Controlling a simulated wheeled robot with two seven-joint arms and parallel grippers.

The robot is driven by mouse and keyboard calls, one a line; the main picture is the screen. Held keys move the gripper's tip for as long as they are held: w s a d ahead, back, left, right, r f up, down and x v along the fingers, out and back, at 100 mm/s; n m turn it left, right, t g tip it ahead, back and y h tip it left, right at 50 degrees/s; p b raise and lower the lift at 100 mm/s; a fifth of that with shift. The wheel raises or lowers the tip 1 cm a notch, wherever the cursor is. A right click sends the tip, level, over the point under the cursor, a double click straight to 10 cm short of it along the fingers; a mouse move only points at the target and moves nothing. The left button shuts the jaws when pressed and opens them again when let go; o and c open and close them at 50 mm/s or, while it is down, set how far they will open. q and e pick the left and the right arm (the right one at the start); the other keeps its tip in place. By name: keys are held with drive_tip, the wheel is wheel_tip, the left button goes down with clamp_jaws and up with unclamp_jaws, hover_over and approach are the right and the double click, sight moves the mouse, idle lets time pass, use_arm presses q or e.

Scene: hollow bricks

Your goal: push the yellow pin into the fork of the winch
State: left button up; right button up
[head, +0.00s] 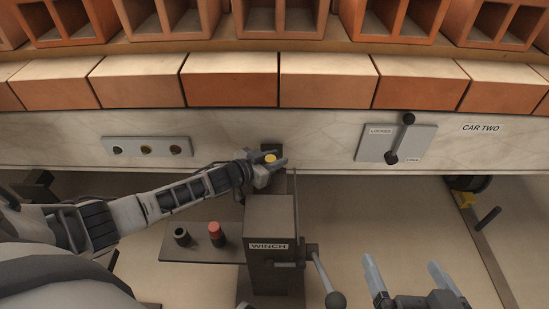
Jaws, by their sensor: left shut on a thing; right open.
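The yellow pin (270,158) shows as a small round yellow end between the fingers of my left gripper (272,163). That gripper is shut on it, just above the top of the dark winch (270,228), against the pale side of the car. A small dark part (271,146) shows directly behind the pin. I cannot tell whether this is the fork, or whether the pin touches it. The winch carries a WINCH label and a crank with a round knob (335,300). My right gripper (405,263) is open and empty at the lower right.
A shelf (200,254) left of the winch holds a red-topped peg (216,233) and a dark socket (182,236). Hollow bricks (395,20) line the top.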

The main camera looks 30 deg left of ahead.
use_arm(q)
drive_tip(key=shift+f, duration=0.15)
use_arm(e)
drive_tip(key=shift+f, duration=0.5)
use_arm(q)
drive_tip(key=o, duration=1)
drive_tip(key=shift+o, duration=0.2)
use_arm(e)
drive_tip(key=shift+r, duration=0.25)
use_arm(q)
drive_tip(key=shift+s+a+r+p, duration=0.15)
drive_tip(key=shift+s+r+p, duration=0.05)
drive_tip(key=shift+s+p, duration=0.25)
drive_tip(key=shift+p+v, duration=0.55)
drive_tip(key=shift+v, duration=0.65)
drive_tip(key=p+v, duration=0.4)
drive_tip(key=v, duration=0.8)
drive_tip(key=shift+s, duration=0.25)
use_arm(e)
drive_tip(key=f+g, duration=0.1)
drive_tip(key=d+f+g+h, duration=0.1)
drive_tip(key=shift+s+d+f+g, duration=0.2)
drive_tip(key=shift+d+g, duration=0.05)
drive_tip(key=shift+g, duration=0.05)
use_arm(q)
drive_tip(key=shift+a, duration=0.1)
